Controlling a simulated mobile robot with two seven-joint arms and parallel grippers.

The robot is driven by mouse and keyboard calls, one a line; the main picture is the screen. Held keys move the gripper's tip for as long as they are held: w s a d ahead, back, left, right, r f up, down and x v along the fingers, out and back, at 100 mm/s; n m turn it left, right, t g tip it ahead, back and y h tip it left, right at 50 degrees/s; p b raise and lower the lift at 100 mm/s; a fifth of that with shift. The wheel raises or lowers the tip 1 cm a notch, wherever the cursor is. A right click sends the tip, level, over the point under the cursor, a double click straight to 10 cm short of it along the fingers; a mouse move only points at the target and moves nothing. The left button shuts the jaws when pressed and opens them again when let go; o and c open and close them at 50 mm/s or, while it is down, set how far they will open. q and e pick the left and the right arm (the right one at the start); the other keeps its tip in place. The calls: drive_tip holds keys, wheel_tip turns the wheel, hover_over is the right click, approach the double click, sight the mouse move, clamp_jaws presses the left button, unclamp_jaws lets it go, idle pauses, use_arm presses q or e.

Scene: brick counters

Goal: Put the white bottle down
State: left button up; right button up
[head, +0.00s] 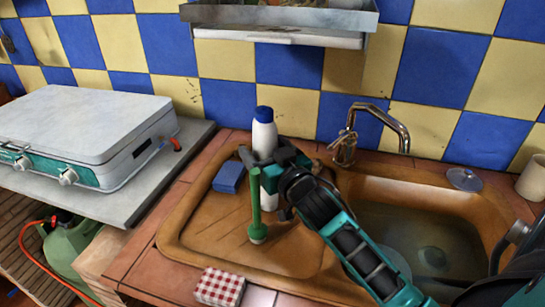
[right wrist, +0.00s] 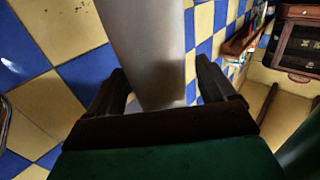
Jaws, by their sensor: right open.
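The white bottle (head: 263,137) with a blue cap stands upright, its base appearing to rest on the brown drainboard (head: 200,230) left of the sink basin. My right gripper (head: 268,160) reaches in from the right and hides the bottle's middle. In the right wrist view the white bottle (right wrist: 150,45) lies between the two fingers of my right gripper (right wrist: 163,82). The fingers are open, one on each side, with a narrow gap beside the bottle. My left gripper is not in view.
A green brush (head: 257,215) stands just in front of the bottle, and a blue sponge (head: 229,177) lies to its left. The faucet (head: 372,120) and basin (head: 420,225) are to the right. A checkered box (head: 220,287) sits at the front. The drainboard's front left is clear.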

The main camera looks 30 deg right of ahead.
drive_tip(key=shift+s, duration=0.4)
drive_tip(key=s+a, duration=0.1)
drive_tip(key=s, duration=1)
drive_tip(key=shift+b, duration=0.4)
drive_tip(key=shift+s, duration=0.1)
